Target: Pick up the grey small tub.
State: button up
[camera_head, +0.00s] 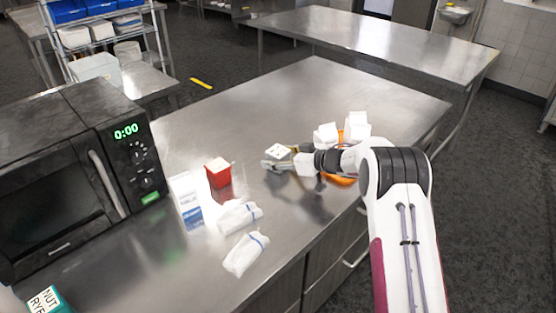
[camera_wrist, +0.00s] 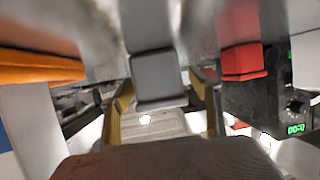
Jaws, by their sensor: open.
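The grey small tub (camera_head: 279,152) is on the steel worktable at the end of my arm. Its pale top shows dark marks, and part of its side is hidden by my gripper. In the wrist view a grey block, which I take to be the tub (camera_wrist: 157,77), is in line with the gap between the fingers. My gripper (camera_head: 277,164) is open, low over the table, its fingers around or just beside the tub. It also shows in the wrist view (camera_wrist: 166,104). I cannot tell whether the fingers touch the tub.
White boxes (camera_head: 326,136) and an orange item (camera_head: 341,180) are close on the right. A microwave (camera_head: 75,175) stands far left. The table's back is clear.

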aim_at(278, 151)
jog(key=c, duration=1.3)
jog(key=shift+r, duration=0.2)
jog(key=shift+r, duration=4.9)
